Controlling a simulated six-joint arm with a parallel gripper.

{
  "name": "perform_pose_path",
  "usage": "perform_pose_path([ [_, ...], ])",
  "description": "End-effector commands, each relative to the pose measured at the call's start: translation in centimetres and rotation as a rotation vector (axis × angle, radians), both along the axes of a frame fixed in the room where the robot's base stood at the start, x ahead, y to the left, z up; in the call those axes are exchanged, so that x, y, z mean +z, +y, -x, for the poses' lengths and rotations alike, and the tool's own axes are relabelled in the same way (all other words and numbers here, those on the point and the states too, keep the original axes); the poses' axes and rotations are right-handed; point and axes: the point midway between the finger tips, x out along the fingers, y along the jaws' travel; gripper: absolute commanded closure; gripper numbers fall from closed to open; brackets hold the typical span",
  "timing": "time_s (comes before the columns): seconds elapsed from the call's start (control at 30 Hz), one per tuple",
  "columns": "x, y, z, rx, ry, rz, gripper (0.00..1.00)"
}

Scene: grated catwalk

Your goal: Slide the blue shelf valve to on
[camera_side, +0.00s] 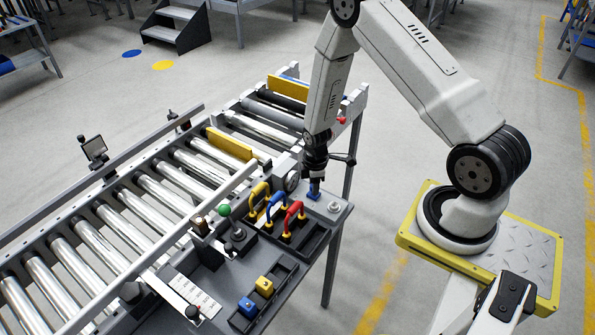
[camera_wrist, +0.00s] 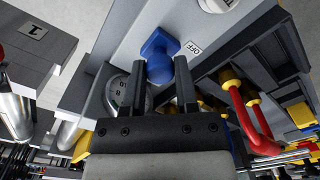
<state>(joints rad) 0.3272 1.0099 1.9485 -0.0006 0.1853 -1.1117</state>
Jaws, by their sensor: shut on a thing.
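The blue shelf valve (camera_side: 314,196) sits on the grey shelf at the right end of the control panel in the side view. In the wrist view the blue valve (camera_wrist: 158,62) shows a square-edged part and a rounded knob. My gripper (camera_side: 315,187) points down onto the valve. In the wrist view my gripper (camera_wrist: 161,70) has one dark finger on each side of the knob and is shut on it. An ON label is not visible in either view.
Yellow, blue and red handles (camera_side: 293,217) stand in dark slots left of the valve. A green-topped lever (camera_side: 225,211) and a tray with blue and yellow blocks (camera_side: 265,286) lie farther left. A round silver fitting (camera_side: 334,207) is close right. The roller conveyor (camera_side: 140,205) runs behind.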

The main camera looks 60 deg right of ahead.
Motion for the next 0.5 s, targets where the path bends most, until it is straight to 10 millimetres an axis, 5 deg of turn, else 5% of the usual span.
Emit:
perform_pose_path([
  [0.2, 0.0, 0.0, -2.3, 0.001, -0.004, 0.001, 1.00],
  [0.5, 0.1, 0.0, -2.8, 0.001, -0.011, 0.004, 1.00],
])
